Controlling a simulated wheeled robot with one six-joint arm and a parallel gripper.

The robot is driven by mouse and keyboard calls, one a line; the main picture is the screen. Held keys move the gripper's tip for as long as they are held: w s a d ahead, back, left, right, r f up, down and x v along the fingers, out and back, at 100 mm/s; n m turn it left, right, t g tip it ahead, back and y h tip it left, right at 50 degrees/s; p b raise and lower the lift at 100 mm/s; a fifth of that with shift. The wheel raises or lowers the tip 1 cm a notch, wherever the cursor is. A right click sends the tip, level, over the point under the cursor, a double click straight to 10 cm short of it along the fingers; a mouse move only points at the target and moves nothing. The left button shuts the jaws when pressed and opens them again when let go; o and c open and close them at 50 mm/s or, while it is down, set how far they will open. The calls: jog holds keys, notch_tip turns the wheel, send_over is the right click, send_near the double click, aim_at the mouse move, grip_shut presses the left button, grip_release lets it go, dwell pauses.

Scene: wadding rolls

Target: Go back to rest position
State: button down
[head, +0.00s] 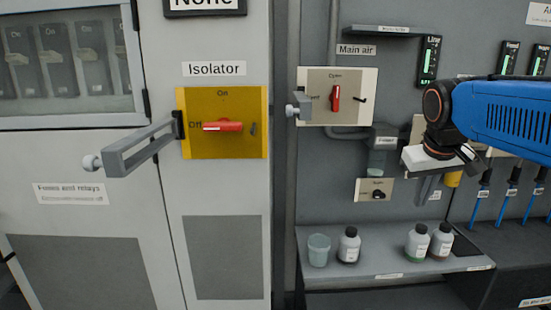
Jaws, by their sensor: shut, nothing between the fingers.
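My blue arm (505,112) reaches in from the right edge, in front of the grey wall panel. My gripper (434,162) hangs at its end as a pale block with dark parts, above the shelf and right of the main air switch (335,97). It is shut and holds nothing. Its fingertips are hard to make out against the fittings behind. It looks apart from the switches and bottles.
The yellow isolator plate (222,150) has a red handle (223,126) lying level by "Off". A grey lever (140,147) juts out from its left side. A cup (319,250) and several bottles (348,245) stand on the shelf (375,268). Screwdriver-like tools (510,190) hang at right.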

jog(key=s+a+f+y, duration=0.1)
jog(key=s+a+f, duration=0.1)
jog(key=s+f, duration=0.6)
jog(key=s+a+f, duration=0.3)
jog(key=s+f, duration=0.6)
jog(key=s, duration=0.1)
jog(key=shift+s+a+f+t+y, duration=0.3)
jog(key=shift+s+a+y, duration=0.05)
jog(key=shift+y, duration=0.05)
dwell(0.7)
